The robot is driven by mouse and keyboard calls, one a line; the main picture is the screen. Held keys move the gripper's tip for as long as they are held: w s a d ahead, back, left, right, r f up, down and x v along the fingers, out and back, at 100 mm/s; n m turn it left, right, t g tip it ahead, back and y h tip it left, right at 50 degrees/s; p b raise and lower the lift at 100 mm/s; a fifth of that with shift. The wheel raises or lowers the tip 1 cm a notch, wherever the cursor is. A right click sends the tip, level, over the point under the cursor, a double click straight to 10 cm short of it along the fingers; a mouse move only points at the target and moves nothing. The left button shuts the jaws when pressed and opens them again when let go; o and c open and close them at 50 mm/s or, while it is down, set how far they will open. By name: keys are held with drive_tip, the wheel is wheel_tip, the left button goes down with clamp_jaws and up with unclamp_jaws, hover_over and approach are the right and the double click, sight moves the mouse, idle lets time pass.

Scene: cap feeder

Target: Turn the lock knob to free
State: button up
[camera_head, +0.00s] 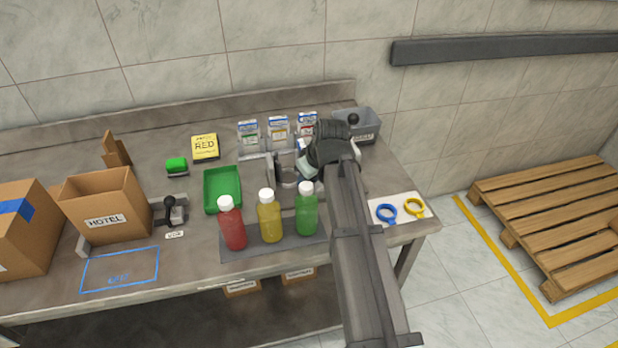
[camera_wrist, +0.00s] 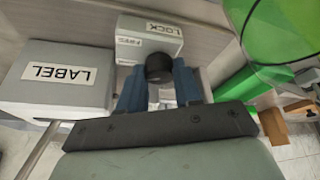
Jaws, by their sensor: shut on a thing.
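The lock knob (camera_wrist: 158,67) is a dark round knob in front of a pale housing (camera_wrist: 150,38). The housing's labels appear to read LOCK and FREE, upside down in the wrist view. My gripper (camera_wrist: 158,80) has its two blue fingers on either side of the knob and is shut on it. Which label the knob points to cannot be told. In the head view my gripper (camera_head: 308,168) is at the feeder behind the bottles, and my arm hides the knob there.
A grey box marked LABEL (camera_wrist: 68,78) stands close beside my gripper in the wrist view. Red (camera_head: 232,225), yellow (camera_head: 269,218) and green (camera_head: 306,212) bottles stand in front of the feeder. A green tray (camera_head: 208,203) lies left. Blue (camera_head: 386,213) and yellow rings lie right.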

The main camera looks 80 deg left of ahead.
drive_tip(key=shift+c, duration=0.5)
drive_tip(key=shift+m+t, duration=0.6)
drive_tip(key=shift+m, duration=0.9)
drive_tip(key=o, duration=1)
drive_tip(key=shift+o, duration=0.2)
drive_tip(key=v, duration=1.3)
drive_tip(key=shift+d+r, duration=0.3)
drive_tip(key=shift+d, duration=0.05)
